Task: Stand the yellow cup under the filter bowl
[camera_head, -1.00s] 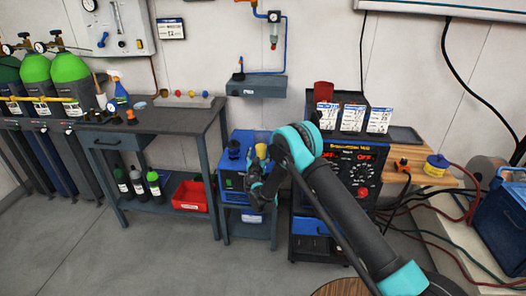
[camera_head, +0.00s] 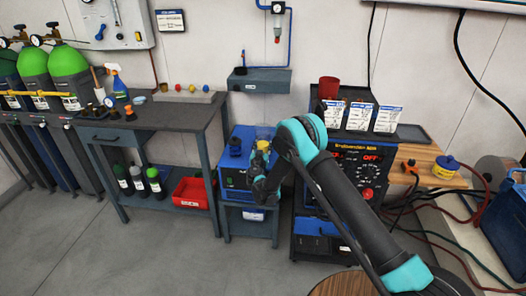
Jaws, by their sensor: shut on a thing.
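My gripper is shut on the cup; the fingers are small and partly hidden by my wrist. The filter bowl (camera_head: 277,33) hangs on the wall below a gauge unit, higher in the picture than the cup. A grey wall shelf (camera_head: 259,86) sticks out below the bowl. The cup is apart from the shelf, lower in the picture.
The blue machine (camera_head: 235,170) stands on a low stand behind my gripper. A dark workbench (camera_head: 150,120) is to the left. The welding unit (camera_head: 362,160), with cards and a red cup (camera_head: 328,87) on top, is to the right.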

